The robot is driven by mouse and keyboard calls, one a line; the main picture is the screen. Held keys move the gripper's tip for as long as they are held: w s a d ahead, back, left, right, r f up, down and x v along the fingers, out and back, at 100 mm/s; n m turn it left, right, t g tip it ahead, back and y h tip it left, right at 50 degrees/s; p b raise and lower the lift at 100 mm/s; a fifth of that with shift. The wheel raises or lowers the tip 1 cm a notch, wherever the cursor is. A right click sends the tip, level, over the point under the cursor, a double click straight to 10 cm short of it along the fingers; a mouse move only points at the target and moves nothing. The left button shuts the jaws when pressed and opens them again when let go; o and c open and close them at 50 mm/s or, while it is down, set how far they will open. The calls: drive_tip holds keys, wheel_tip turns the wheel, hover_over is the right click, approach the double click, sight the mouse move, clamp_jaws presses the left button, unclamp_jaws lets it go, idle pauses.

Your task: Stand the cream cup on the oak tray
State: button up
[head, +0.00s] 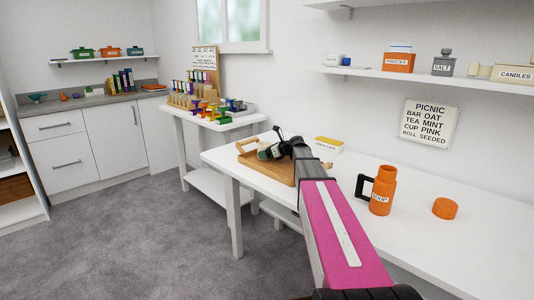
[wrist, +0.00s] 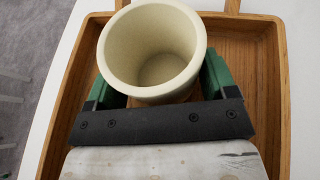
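The cream cup (wrist: 152,50) is upright in the wrist view, its open mouth toward the camera. The green fingers of my gripper (wrist: 160,85) lie on both sides of it and appear to press against its wall. The oak tray (wrist: 262,75) spreads beneath and around the cup, with raised sides. I cannot tell whether the cup's base touches the tray floor. In the head view the oak tray (head: 283,172) lies at the left end of the white table, and my gripper (head: 264,150) is over it, partly hiding the cup.
An orange soup flask (head: 383,190) and an orange lid (head: 445,208) stand on the table to the right. A yellow and white box (head: 329,145) is behind the tray. A side table (head: 215,122) with colourful items stands beyond. A sign (head: 430,124) hangs on the wall.

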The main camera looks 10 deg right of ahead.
drive_tip(key=shift+o, duration=1.4)
drive_tip(key=v, duration=1.2)
drive_tip(key=shift+r, duration=0.1)
